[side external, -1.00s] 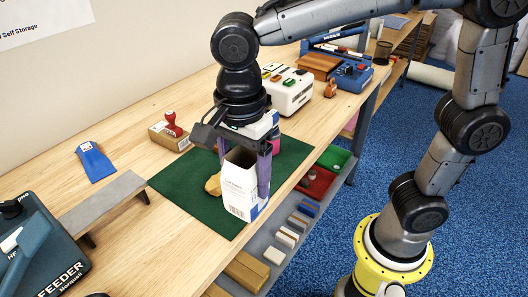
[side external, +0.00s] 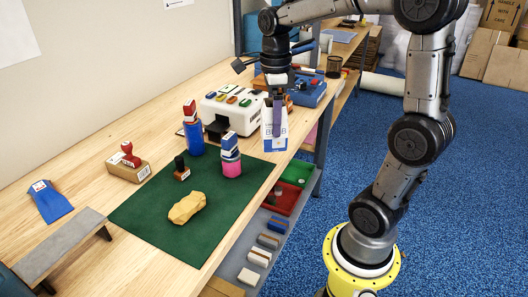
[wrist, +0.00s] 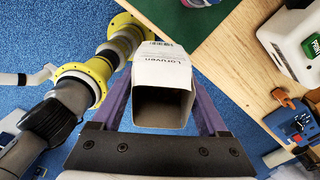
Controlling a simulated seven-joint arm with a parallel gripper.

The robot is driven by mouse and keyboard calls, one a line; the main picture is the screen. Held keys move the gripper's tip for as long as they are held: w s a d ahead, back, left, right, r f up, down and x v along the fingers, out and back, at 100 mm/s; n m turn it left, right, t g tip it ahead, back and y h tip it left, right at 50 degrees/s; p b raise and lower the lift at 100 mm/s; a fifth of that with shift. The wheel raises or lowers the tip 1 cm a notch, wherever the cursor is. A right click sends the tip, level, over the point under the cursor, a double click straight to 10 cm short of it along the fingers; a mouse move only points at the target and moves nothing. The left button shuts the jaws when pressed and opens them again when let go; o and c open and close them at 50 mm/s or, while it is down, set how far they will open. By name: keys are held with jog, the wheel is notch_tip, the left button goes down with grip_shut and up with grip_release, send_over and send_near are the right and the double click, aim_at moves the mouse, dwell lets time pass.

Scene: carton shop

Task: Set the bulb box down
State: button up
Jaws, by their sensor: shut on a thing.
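The bulb box (side external: 268,136) is a white and blue carton, upright between the purple fingers of my gripper (side external: 278,128). It is at the table's front edge, just past the green mat's far right corner. I cannot tell whether its base touches the table. In the wrist view the box (wrist: 162,80) shows an open, empty-looking end toward the camera, with a finger of my gripper (wrist: 165,112) on each side. The green mat (side external: 230,215) lies on the wooden table; its corner also shows in the wrist view (wrist: 178,15).
On the mat are a yellow lump (side external: 187,207), a dark stamp (side external: 181,171) and a pink-based stack (side external: 231,165). A white machine (side external: 235,112) is behind the box. The mat's front half is mostly clear.

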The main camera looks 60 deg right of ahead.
jog(key=s+d+m, duration=0.2)
jog(key=s+d, duration=0.1)
jog(key=d, duration=0.2)
jog(key=shift+w+d+f, duration=1.3)
jog(key=shift+w+f, duration=0.7)
jog(key=shift+f, duration=0.15)
jog(key=shift+w+d+f, duration=1.25)
jog(key=shift+w+f, duration=0.75)
jog(key=shift+f, duration=0.1)
jog(key=shift+w+d+f, duration=1.3)
jog(key=shift+w+f, duration=0.7)
jog(key=shift+f, duration=0.15)
jog(key=shift+f, duration=0.1)
jog(key=o, duration=1.2)
jog(key=shift+o, duration=0.2)
